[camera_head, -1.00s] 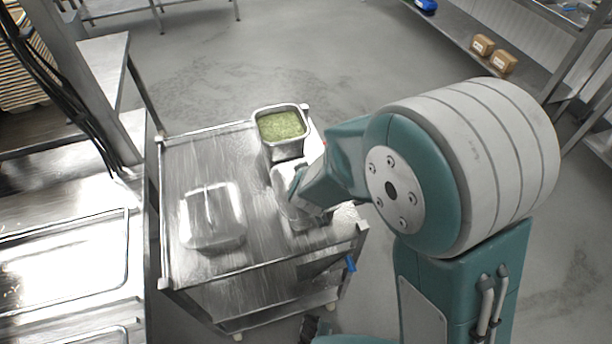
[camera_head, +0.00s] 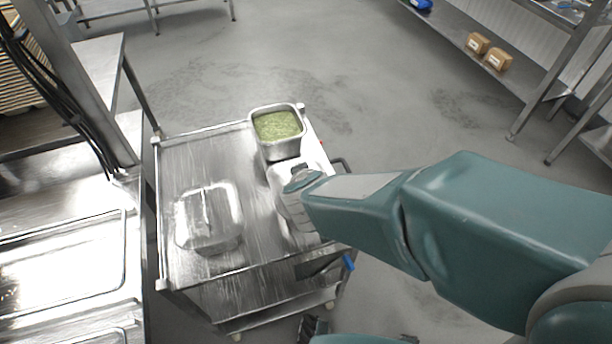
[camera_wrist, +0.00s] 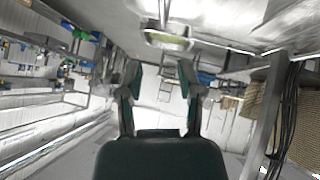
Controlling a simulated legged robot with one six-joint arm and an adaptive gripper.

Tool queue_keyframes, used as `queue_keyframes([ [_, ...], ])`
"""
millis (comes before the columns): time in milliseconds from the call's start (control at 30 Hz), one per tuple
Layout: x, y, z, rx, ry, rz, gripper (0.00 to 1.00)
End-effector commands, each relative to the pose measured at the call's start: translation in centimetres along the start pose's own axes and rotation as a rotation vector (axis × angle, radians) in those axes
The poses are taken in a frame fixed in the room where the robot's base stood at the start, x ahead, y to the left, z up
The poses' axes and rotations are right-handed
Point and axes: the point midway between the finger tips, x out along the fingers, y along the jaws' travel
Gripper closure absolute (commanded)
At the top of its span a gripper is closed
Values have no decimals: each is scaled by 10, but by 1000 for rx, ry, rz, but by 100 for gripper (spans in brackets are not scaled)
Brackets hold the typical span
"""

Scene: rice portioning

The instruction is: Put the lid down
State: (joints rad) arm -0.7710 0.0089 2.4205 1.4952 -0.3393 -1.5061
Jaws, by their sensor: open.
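The silver metal lid (camera_head: 207,205), with a thin bar handle, lies on the left part of the steel cart top (camera_head: 178,165). I cannot tell whether a pan is under it. An uncovered steel pan (camera_head: 283,150) with green food in it stands at the cart's back right corner, apart from the lid. My gripper (camera_wrist: 160,88) is open in the wrist view, with nothing between its fingers. In the head view my arm reaches in from the right and its end is over the cart's right side. The fingers are hard to make out there.
A pale object, partly hidden by my arm, is on the cart's right side. A steel counter with a shallow tray (camera_head: 65,262) stands to the left. Shelving with cardboard boxes (camera_head: 487,50) stands at the back right. The floor behind the cart is clear.

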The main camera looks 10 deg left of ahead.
Motion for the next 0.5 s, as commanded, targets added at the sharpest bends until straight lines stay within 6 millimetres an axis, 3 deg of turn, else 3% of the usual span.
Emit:
queue_keyframes([
  [367,-7,1,-1,5,5,-4,54],
  [500,-21,19,-19,76,77,-60,54],
])
